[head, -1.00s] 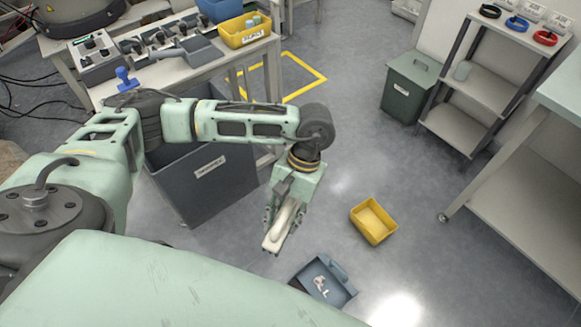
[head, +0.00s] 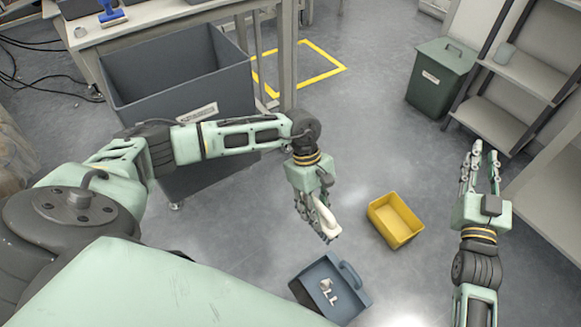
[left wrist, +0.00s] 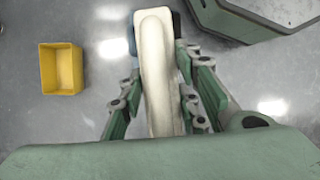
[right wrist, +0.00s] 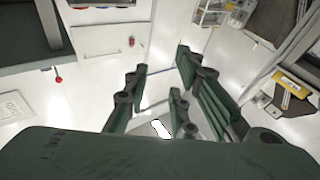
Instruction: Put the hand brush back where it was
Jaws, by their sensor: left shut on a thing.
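The hand brush has a cream handle (head: 327,222); its bristles cannot be made out. My left gripper (head: 319,214) is shut on it and holds it above the floor. In the left wrist view the brush (left wrist: 156,75) runs lengthwise between the fingers and beyond their tips. My right gripper (head: 479,163) is open and empty, raised at the right.
A yellow bin (head: 377,222) stands on the floor right of the brush. A large grey bin (head: 165,100) stands behind my left arm. A lidded green bin (head: 432,88) and a grey shelf (head: 520,75) stand at the back right.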

